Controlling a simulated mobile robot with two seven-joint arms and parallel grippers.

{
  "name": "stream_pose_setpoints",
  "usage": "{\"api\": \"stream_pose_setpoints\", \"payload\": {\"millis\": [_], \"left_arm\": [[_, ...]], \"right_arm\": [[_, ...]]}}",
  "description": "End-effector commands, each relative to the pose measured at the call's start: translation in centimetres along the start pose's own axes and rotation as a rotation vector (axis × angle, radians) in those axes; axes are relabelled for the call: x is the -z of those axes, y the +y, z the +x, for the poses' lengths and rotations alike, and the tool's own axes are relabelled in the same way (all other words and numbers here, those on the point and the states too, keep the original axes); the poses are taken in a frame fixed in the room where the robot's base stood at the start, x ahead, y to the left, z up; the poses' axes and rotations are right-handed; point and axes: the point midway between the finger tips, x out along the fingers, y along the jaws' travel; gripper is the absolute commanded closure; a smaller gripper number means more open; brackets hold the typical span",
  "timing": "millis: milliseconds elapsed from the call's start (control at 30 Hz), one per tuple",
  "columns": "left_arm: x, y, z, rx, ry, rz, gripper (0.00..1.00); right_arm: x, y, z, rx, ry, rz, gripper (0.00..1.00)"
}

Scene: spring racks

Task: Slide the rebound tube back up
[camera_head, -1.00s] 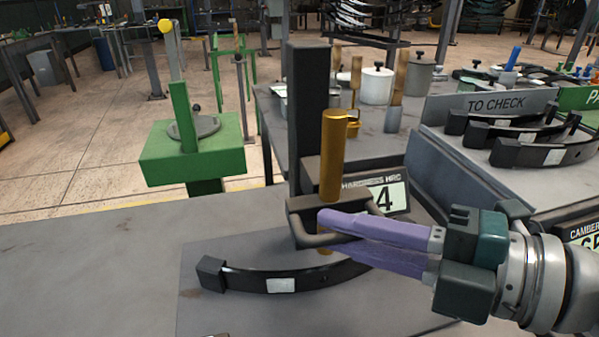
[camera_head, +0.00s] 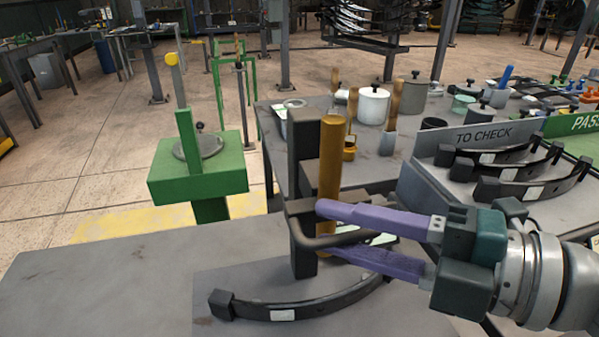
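The rebound tube (camera_head: 331,160) is an upright gold tube beside a short black column (camera_head: 305,150), its top about level with the column's top. A dark looped handle (camera_head: 308,241) sticks out around the tube at its lower part. My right gripper (camera_head: 322,228) comes in from the right. Its purple fingers lie above and below the handle bar, apart from each other, with the lower finger close under the bar. Whether they touch it is hard to tell. The display behind is mostly hidden by the fingers. My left gripper is not in view.
A curved black leaf spring (camera_head: 283,314) lies on the bench under the tube. A rack marked TO CHECK (camera_head: 500,133) holds more springs at the right. A green stand (camera_head: 198,178) is at the left. The bench at front left is clear.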

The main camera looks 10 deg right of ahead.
Motion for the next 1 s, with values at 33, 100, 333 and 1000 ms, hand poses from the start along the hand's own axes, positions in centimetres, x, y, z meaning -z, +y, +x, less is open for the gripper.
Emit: {"api": "stream_pose_setpoints", "payload": {"millis": [33, 100, 333, 1000], "left_arm": [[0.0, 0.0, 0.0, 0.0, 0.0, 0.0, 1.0], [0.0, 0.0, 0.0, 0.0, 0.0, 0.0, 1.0], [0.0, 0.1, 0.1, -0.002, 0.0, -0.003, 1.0], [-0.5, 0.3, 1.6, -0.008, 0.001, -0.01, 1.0]], "right_arm": [[0.0, 0.0, 0.0, 0.0, 0.0, 0.0, 0.59], [0.0, -0.1, 0.0, 0.002, -0.001, 0.001, 0.55], [-0.1, -0.3, -0.1, 0.006, -0.004, 0.001, 0.55], [0.0, -0.3, -9.5, 0.006, -0.004, 0.003, 0.55]]}}
